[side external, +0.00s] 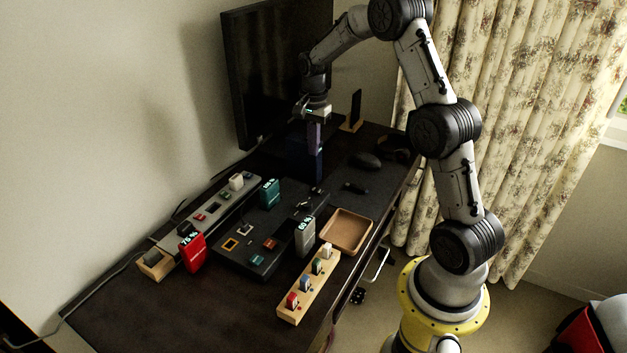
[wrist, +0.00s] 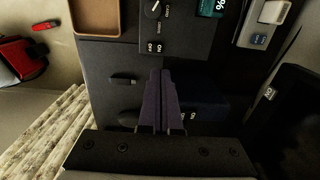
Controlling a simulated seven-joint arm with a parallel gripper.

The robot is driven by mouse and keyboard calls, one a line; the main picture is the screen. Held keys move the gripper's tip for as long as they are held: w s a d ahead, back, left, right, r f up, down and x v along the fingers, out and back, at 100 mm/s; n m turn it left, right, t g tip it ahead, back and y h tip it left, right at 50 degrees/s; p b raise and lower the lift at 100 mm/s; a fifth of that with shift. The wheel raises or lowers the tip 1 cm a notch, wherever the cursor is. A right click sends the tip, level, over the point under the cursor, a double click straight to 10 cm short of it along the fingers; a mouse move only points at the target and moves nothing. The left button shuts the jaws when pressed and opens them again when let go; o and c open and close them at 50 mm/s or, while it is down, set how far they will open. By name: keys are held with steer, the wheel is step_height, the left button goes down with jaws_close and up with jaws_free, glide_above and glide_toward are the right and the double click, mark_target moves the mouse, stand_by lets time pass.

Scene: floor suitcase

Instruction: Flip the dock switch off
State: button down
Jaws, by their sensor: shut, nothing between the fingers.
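The black dock board (side external: 232,262) lies on the desk with coloured sockets and a dial. In the wrist view, part of the dock (wrist: 183,38) shows at the top, with the dial (wrist: 153,10) and small white labels (wrist: 154,47) near its edge. I cannot make out the switch's lever or its position. My gripper (side external: 318,182) points down over the desk beyond the dock's far right end. Its dark purple fingers (wrist: 161,72) are together and empty, with tips just short of the labelled edge. A dark blue box (side external: 299,160) stands beside the fingers.
A wooden tray (side external: 347,250) and a wooden rack (side external: 288,315) with coloured sticks are nearer the front. A grey strip (side external: 213,213) runs along the wall side. Upright coloured blocks, including a red one (side external: 192,254), stand around the dock. A monitor (side external: 265,75) rises behind my arm.

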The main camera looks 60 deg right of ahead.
mark_target(314, 189)
step_height(314, 189, down, 12)
steer(key=shift+r, duration=0.15)
stand_by(0.5)
steer(key=shift+f, duration=0.25)
steer(key=shift+s+g, duration=0.15)
steer(key=shift+g, duration=0.15)
steer(key=shift+s+r, duration=0.25)
steer(key=shift+s, duration=0.35)
steer(key=shift+r, duration=0.1)
step_height(314, 189, up, 14)
steer(key=w, duration=0.2)
steer(key=shift+w, duration=0.3)
